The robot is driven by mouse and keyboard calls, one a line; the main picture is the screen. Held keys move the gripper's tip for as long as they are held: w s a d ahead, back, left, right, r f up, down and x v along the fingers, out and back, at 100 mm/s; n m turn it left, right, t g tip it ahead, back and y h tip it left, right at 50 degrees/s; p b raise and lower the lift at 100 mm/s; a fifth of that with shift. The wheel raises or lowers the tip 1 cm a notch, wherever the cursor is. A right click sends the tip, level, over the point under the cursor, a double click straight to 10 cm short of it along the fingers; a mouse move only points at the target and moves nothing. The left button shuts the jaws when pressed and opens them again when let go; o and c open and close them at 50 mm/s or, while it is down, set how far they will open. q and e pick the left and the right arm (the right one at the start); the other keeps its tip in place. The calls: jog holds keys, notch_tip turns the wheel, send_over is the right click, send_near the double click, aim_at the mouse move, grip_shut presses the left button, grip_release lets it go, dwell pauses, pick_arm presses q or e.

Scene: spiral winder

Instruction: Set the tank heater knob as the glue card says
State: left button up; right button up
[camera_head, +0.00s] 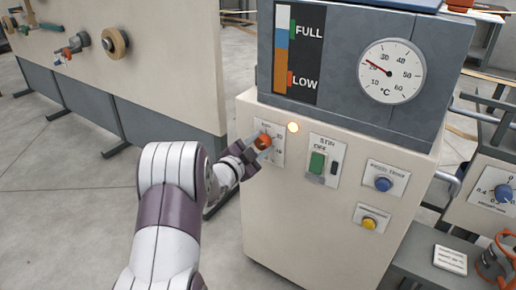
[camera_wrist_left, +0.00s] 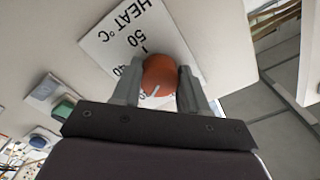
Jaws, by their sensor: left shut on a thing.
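The tank heater knob (camera_head: 263,141) is orange-red and sits on a white plate on the front of the cream cabinet. In the left wrist view the knob (camera_wrist_left: 160,78) stands out from a plate (camera_wrist_left: 112,45) marked HEAT °C, with 50 and 40 readable. A pale pointer mark shows on the knob, but its exact setting cannot be told. My left gripper (camera_head: 254,150) is shut on the knob, one finger on each side. The round dial (camera_head: 391,72) in °C has its red needle between 20 and 30. No readable glue card shows.
A green switch (camera_head: 317,162), a blue button (camera_head: 383,184) and a yellow button (camera_head: 369,223) are to the right. A white card with unreadable text (camera_head: 450,260) lies at lower right. Open floor (camera_head: 60,180) is at left.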

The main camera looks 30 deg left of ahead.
dwell(0.5)
pick_arm(q)
jog(key=o, duration=1.1)
jog(key=shift+c, duration=0.2)
jog(key=shift+s, duration=0.1)
jog(key=s+a+p, duration=0.1)
jog(key=s+p, duration=0.2)
jog(key=s, duration=0.9)
jog(key=shift+s+p, duration=0.2)
jog(key=shift+p, duration=0.2)
